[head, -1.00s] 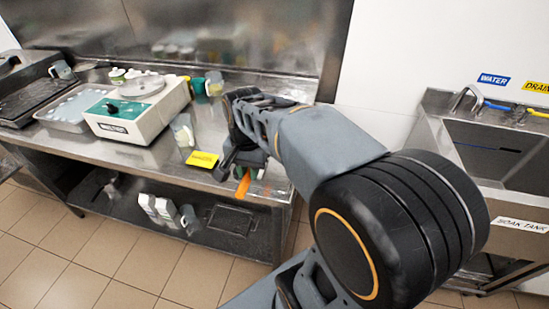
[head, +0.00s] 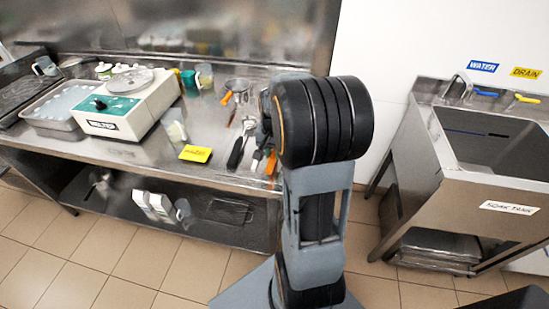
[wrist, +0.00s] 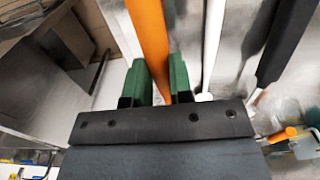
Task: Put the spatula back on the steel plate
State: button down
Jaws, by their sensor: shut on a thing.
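The spatula's orange handle (wrist: 148,40) runs between the two green finger pads of my gripper (wrist: 158,84) in the wrist view, and the jaws are shut on it. In the head view only a short orange piece (head: 270,163) shows at the bench's front right edge, beside my arm. My arm hides the gripper and the rest of the spatula there. A white handle (wrist: 213,40) and a black handle (wrist: 283,38) lie beside the held handle in the wrist view. I cannot make out a separate steel plate from the shiny steel bench top (head: 214,172).
A black-handled tool (head: 237,152) and an orange-handled strainer (head: 236,88) lie on the bench's right part. A soak tank (head: 485,185) stands to the right, past a floor gap.

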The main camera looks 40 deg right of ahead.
jog(key=shift+d+f, duration=0.2)
jog(key=shift+f, duration=1.55)
jog(key=shift+f, duration=0.1)
jog(key=c, duration=1)
grip_release()
notch_tip(320, 180, up, 12)
jog(key=shift+a+f, duration=0.1)
jog(key=shift+f, duration=0.05)
jog(key=s+a+n+t, duration=0.1)
jog(key=s+a+n, duration=0.2)
jog(key=a, duration=0.2)
jog(key=s+a+n+t, duration=0.1)
jog(key=s+a+n, duration=0.2)
jog(key=a, duration=0.3)
jog(key=s+a+n+t, duration=0.1)
jog(key=s+a+n, duration=0.2)
jog(key=a, duration=0.3)
jog(key=shift+s+a+n+t, duration=0.1)
jog(key=shift+s+n+t, duration=0.2)
jog(key=shift+n, duration=0.1)
